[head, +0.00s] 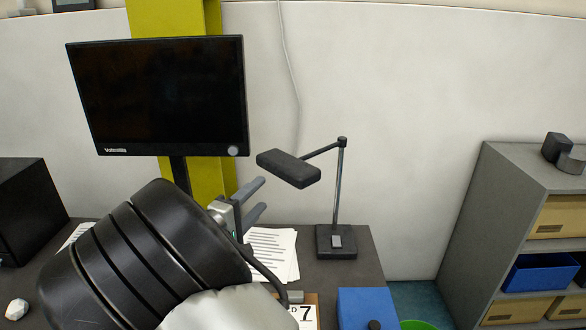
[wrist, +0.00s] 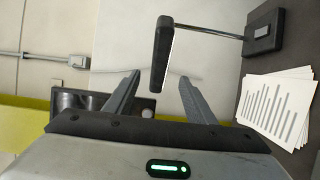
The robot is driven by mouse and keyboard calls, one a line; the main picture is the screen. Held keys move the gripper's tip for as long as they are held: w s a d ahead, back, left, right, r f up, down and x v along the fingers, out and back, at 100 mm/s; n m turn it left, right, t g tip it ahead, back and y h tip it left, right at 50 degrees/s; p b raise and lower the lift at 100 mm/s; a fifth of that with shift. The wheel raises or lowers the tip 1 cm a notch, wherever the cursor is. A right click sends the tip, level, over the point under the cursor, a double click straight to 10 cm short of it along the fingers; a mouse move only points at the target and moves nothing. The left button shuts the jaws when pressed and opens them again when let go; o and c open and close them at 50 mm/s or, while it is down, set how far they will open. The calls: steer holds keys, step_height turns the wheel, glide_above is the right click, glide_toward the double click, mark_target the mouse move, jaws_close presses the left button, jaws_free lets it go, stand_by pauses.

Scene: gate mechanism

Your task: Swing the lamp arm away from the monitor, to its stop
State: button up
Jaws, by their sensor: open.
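The desk lamp has a dark flat head (head: 290,168) on a short horizontal arm (head: 322,151), joined to the top of an upright post (head: 339,190) on a square base (head: 336,241). The head points left, close to the lower right corner of the monitor (head: 160,95) in the head view. My gripper (head: 264,194) is open and empty, just below and left of the lamp head. In the wrist view the lamp head (wrist: 161,55) shows ahead of the gap between my fingertips (wrist: 159,78); I see no contact. My arm hides part of the desk.
Papers (head: 272,252) lie on the desk left of the lamp base. A blue box (head: 366,308) stands at the front right of the desk. A grey shelf unit (head: 500,200) stands further right. The space right of the lamp, before the pale wall, is clear.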

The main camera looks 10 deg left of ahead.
mark_target(287, 167)
steer(key=p+x, duration=0.1)
steer(key=x, duration=1.6)
steer(key=shift+w+p, duration=0.15)
steer(key=shift+p, duration=0.25)
jaws_close()
